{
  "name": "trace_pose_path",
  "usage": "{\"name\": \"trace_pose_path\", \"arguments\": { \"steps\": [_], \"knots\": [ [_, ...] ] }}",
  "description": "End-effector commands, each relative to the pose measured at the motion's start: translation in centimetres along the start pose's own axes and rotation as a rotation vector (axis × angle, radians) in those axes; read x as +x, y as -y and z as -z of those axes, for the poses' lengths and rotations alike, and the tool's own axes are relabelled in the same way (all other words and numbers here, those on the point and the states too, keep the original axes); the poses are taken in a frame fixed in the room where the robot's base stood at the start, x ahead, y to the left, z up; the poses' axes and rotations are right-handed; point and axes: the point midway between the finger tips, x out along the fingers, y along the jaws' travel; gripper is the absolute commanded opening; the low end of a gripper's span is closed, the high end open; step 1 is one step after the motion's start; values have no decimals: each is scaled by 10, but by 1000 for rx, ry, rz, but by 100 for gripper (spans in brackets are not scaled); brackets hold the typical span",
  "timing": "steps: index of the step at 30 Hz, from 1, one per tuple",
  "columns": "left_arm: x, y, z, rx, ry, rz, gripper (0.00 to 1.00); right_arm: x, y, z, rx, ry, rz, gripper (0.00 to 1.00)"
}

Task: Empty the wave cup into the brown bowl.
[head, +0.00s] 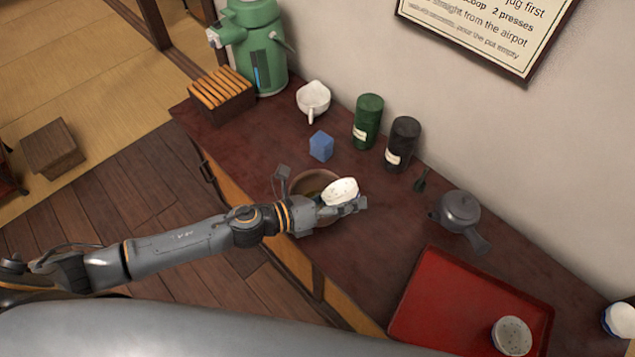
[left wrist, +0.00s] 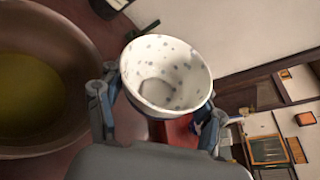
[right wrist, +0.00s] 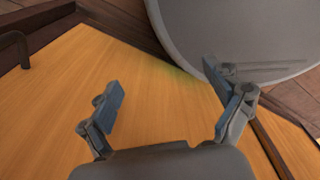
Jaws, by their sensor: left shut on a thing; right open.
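The wave cup (left wrist: 165,75), white with grey spots inside and dark blue below the rim, is in my left gripper (left wrist: 158,112). My left gripper is shut on its sides, and no liquid shows inside. In the head view the cup (head: 341,189) is above the right part of the brown bowl (head: 300,182); I cannot tell its exact tilt. The bowl stands on the counter, partly hidden by my gripper and the cup. Yellow-green liquid shows in the bowl in the left wrist view (left wrist: 88,45). My right gripper (right wrist: 162,108) is open and empty by a wooden cabinet front.
A blue block (head: 321,146), white pouring cup (head: 313,100), green canister (head: 367,122) and dark canister (head: 402,145) stand behind the bowl. A grey teapot (head: 459,211) and red tray (head: 425,300) with a speckled cup (head: 512,336) are right. Another cup (head: 620,320) stands far right.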

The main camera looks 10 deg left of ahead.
Motion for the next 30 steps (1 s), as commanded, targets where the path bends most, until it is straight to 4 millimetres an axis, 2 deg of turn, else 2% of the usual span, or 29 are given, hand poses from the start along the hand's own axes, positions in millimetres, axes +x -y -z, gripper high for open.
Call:
{"name": "trace_pose_path", "arguments": {
  "steps": [1,13,19,21,30],
  "knots": [
    [0,5,-2,38,-6,-16,32,-14,0,1,0,0,0,90],
    [13,16,25,318,-47,-133,32,-63,-1,6,0,0,0,90],
    [24,9,54,479,-70,-200,32,-70,0,6,1,0,1,90],
    [27,3,64,518,-75,-216,32,-65,0,6,1,0,2,90],
    [35,-6,85,623,-89,-260,32,-61,1,6,1,-1,2,90]
  ]
}}
